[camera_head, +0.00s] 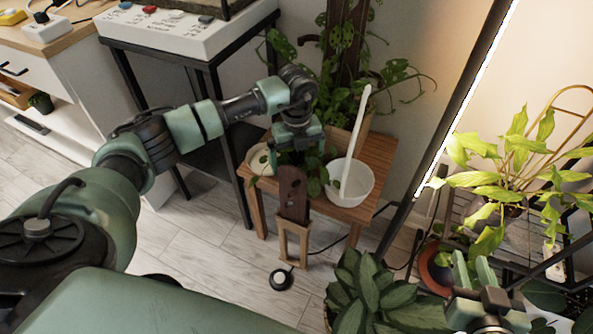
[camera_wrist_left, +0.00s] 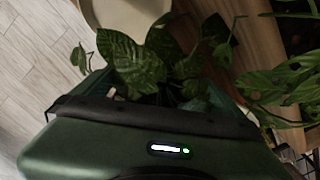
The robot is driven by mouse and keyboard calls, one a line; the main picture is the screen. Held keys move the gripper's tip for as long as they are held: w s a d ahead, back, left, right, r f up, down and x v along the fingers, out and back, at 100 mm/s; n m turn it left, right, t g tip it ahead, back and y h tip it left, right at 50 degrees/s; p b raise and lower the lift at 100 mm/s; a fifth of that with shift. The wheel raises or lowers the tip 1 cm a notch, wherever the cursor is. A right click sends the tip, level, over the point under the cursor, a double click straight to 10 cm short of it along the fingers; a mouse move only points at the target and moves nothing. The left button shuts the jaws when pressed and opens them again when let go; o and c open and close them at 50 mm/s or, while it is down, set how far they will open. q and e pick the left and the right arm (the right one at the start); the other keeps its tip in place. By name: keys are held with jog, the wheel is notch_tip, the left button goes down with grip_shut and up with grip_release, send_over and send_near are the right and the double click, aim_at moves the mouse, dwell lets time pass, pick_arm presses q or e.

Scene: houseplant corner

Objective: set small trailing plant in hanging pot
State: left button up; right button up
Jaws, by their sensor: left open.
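The small trailing plant (camera_head: 314,182) is on the wooden stand, mostly hidden under my left gripper; its green leaves hang around the fingers. In the left wrist view its leaves (camera_wrist_left: 135,62) fill the space between the fingers; its own pot is hidden. My left gripper (camera_head: 296,152) is open, pointing down over the plant. The hanging pot (camera_head: 352,184), a white bowl with a tall white strap, stands just right of the gripper on the stand; its visible inside looks largely empty. My right gripper (camera_head: 474,268) is at the lower right, apparently open and empty, away from both.
The wooden stand (camera_head: 377,160) also bears a cream round dish (camera_head: 259,160) at left and a larger climbing plant behind. A brown slotted piece (camera_head: 293,195) stands in front. A black pole (camera_head: 437,150) and a leafy floor plant (camera_head: 365,295) are to the right.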

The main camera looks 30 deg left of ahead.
pick_arm(q)
jog(key=c, duration=1.6)
jog(key=shift+c, duration=0.2)
jog(key=shift+r, duration=0.15)
